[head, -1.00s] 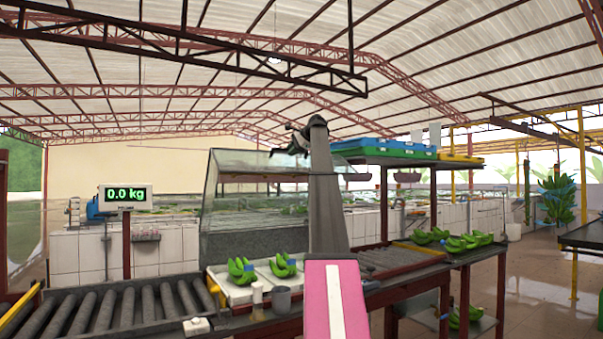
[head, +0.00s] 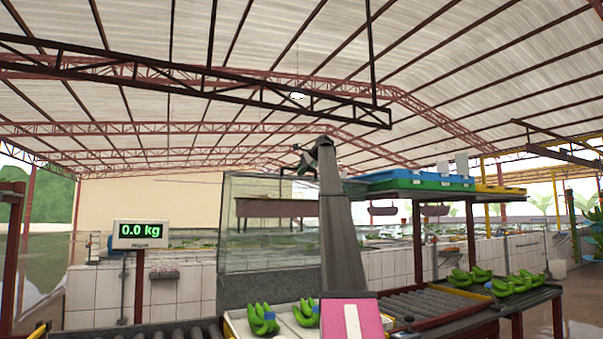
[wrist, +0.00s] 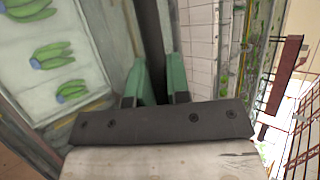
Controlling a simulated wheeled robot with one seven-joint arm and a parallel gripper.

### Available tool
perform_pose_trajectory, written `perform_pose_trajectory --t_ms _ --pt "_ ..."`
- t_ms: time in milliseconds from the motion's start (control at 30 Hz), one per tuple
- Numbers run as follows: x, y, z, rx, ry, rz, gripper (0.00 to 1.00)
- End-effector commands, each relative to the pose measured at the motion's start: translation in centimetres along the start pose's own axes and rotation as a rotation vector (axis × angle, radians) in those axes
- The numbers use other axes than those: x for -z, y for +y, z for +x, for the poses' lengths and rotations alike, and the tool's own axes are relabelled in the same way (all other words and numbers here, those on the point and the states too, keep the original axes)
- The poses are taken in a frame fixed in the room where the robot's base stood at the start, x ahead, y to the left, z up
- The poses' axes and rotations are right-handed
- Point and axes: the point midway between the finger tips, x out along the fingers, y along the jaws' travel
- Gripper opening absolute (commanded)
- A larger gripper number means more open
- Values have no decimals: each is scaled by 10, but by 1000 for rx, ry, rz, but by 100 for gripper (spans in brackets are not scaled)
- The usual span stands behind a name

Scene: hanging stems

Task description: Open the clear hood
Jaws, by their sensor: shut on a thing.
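The clear hood (head: 270,250) is a see-through panelled cover standing over a grey base behind the roller line, left of my arm in the head view. Its front panel looks nearly upright. My gripper (head: 305,160) is at the hood's top right edge, partly hidden by my arm. In the wrist view, the green fingers of my gripper (wrist: 157,80) are closed around a dark narrow strip, which looks like part of the hood.
Green bananas (head: 262,319) lie on a white tray below the hood, with more (head: 512,284) on a table at right. A scale display (head: 140,230) stands at left. Blue and green crates (head: 410,181) sit on a shelf right of my arm.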

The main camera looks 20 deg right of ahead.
Motion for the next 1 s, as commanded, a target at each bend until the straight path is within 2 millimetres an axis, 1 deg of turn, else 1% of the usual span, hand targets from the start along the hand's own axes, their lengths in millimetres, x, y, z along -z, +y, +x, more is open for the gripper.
perform_pose_trajectory --t_ms 167,200,233,267,667,767,867,1000 --pt "0 0 0 -1 0 -4 0" --pt "0 1 0 -1 0 -4 30" --pt "0 1 0 -1 0 -4 40" --pt "0 1 0 -1 0 -4 42" --pt "1 2 -1 -3 1 0 42" --pt "1 2 -8 -2 2 0 42" --pt "1 1 -20 -1 2 -1 42" --pt "0 0 -43 0 1 -1 42"
